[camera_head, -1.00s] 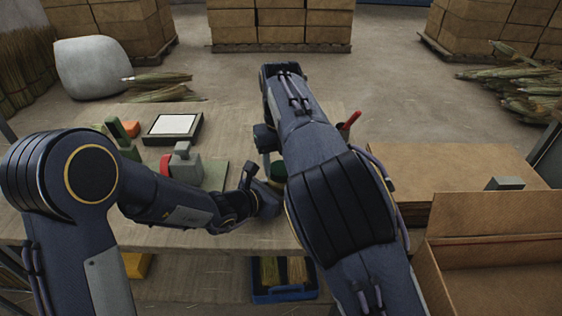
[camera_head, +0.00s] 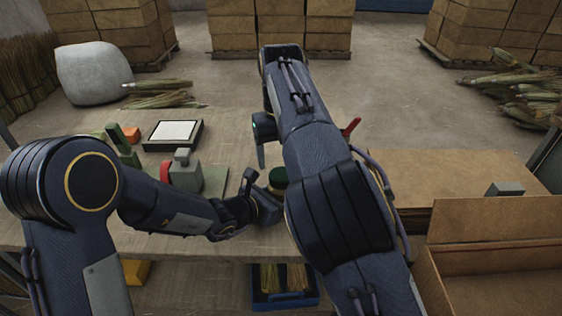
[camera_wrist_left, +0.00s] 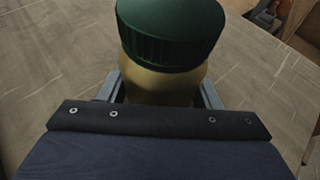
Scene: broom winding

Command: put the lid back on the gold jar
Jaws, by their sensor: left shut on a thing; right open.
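The gold jar (camera_wrist_left: 160,86) stands between the fingers of my left gripper (camera_wrist_left: 160,92), which is shut on its body. The green ribbed lid (camera_wrist_left: 170,32) sits on top of the jar and looks about level; whether it is fully seated I cannot tell. In the head view the lid (camera_head: 278,176) shows just beyond my left gripper (camera_head: 268,203), with the jar mostly hidden. My right gripper (camera_head: 262,152) is open and empty, above and slightly left of the lid, partly hidden by its own forearm.
A grey and red device (camera_head: 183,170) stands on a green board left of the jar. A framed white pad (camera_head: 174,131) lies farther back. Flat cardboard (camera_head: 450,175) and an open box (camera_head: 490,270) are at the right. A blue tray (camera_head: 285,298) is below the table edge.

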